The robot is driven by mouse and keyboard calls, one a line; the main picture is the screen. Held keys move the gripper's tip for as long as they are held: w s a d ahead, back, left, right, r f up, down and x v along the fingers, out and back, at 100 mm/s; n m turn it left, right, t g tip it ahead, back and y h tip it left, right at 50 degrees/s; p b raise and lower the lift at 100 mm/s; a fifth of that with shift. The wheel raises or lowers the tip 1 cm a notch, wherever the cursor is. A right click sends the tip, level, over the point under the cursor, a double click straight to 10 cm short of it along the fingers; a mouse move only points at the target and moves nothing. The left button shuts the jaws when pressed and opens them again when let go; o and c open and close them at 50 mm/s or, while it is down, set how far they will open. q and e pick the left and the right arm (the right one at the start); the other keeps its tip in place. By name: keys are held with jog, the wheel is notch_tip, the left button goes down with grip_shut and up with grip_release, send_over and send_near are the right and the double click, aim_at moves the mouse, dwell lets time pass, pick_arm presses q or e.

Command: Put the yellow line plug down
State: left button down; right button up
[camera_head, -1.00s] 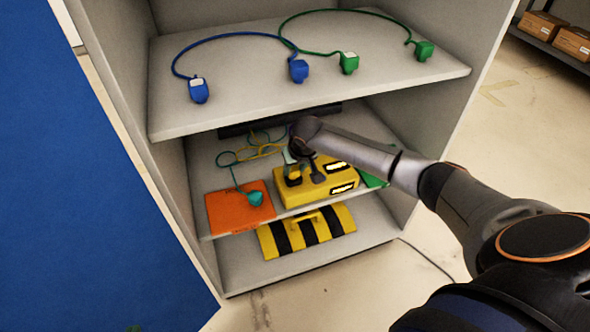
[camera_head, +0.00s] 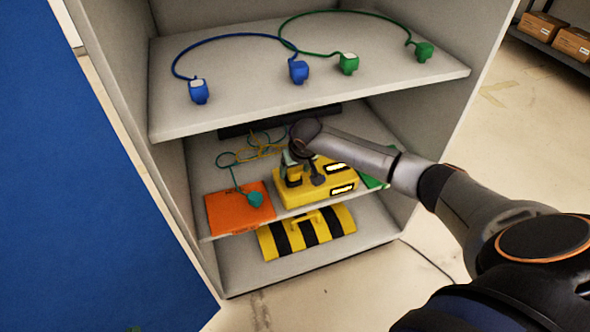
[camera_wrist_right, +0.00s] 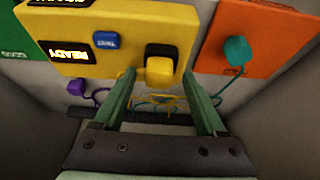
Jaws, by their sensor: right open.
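The yellow line plug (camera_wrist_right: 160,70) is at the edge of the yellow box (camera_wrist_right: 120,35) in the right wrist view, against a black part. I cannot tell whether it is seated or only resting there. My right gripper (camera_wrist_right: 159,78) is open, with one green finger on each side of the plug. In the head view, the yellow box (camera_head: 335,192) sits on the middle shelf, and my right gripper (camera_head: 298,168) is over its left part, largely hiding the plug. The yellow cord (camera_head: 262,151) lies behind it. My left gripper is not in view.
An orange panel (camera_head: 225,215) with a teal plug (camera_head: 255,199) lies left of the box. A green panel (camera_head: 374,181) is to its right. The upper shelf (camera_head: 240,105) holds blue and green plugs on cords. A striped yellow-black case (camera_head: 315,235) is below.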

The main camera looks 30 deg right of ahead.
jog(key=shift+r, duration=0.3)
jog(key=shift+p+v, duration=0.55)
jog(key=shift+v, duration=0.55)
jog(key=p+v, duration=0.2)
jog(key=v, duration=0.2)
jog(key=s+a+f+n+t+y, duration=0.1)
jog(key=s+a+f+n, duration=0.1)
jog(key=s+a+f, duration=0.3)
jog(key=s+a+f+n+y, duration=0.1)
jog(key=s+a+y, duration=0.15)
jog(key=a, duration=0.45)
jog(key=s+a+f+n+t+y, duration=0.1)
jog(key=s+a+f+n, duration=0.1)
jog(key=s+a+f, duration=0.3)
pick_arm(q)
jog(key=s+f+g, duration=0.3)
jog(key=s+f, duration=0.2)
jog(key=shift+d+f+n+g, duration=0.25)
jog(key=shift+d+n+g, duration=0.05)
jog(key=shift+n, duration=0.1)
pick_arm(e)
jog(key=s+a+r+t, duration=0.2)
jog(key=s, duration=0.9)
jog(key=shift+a+r+t, duration=0.15)
jog(key=shift+a+t, duration=0.15)
jog(key=shift+t, duration=0.1)
jog(key=shift+s, duration=0.1)
